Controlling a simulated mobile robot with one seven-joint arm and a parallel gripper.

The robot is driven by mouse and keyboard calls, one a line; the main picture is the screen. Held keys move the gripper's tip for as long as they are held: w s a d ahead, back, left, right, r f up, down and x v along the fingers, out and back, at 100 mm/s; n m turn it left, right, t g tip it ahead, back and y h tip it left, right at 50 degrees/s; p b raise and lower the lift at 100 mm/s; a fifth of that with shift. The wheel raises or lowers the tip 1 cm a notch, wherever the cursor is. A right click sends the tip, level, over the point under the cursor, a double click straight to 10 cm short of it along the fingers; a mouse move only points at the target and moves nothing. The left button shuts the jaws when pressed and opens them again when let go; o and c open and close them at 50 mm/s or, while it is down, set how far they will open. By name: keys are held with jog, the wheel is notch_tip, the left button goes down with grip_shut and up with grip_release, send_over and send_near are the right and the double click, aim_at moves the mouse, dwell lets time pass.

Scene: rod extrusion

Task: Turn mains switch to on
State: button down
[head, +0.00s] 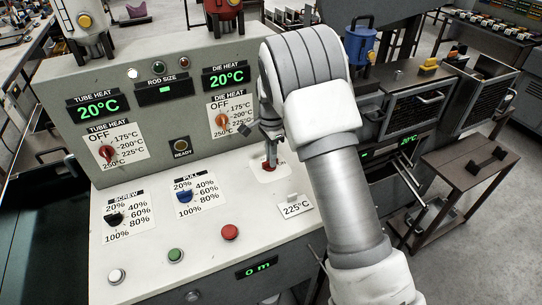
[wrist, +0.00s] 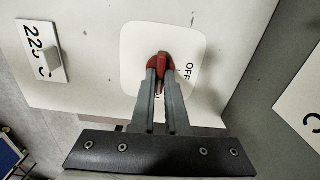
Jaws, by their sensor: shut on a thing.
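The mains switch (head: 269,165) is a small red knob on a white rounded plate (head: 264,175) on the sloped white panel. It also shows in the wrist view as a red handle (wrist: 162,60), with the letters "OFF" printed on the plate beside it. My gripper (head: 269,158) is at the switch, and its two fingers (wrist: 161,80) are closed on the red handle. The fingers hide part of the handle and of the plate's lettering. My arm comes in from the right of the head view.
The panel carries a red button (head: 230,231), a green button (head: 176,255) and a "225°C" card (head: 295,207). The screw dial (head: 114,218) and pull dial (head: 184,195) lie to the left. The upright panel with heat displays (head: 226,77) stands close behind the switch.

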jog(key=shift+m, duration=0.4)
jog(key=c, duration=0.9)
grip_release()
jog(key=shift+r+p, duration=0.35)
jog(key=shift+r, duration=8.4)
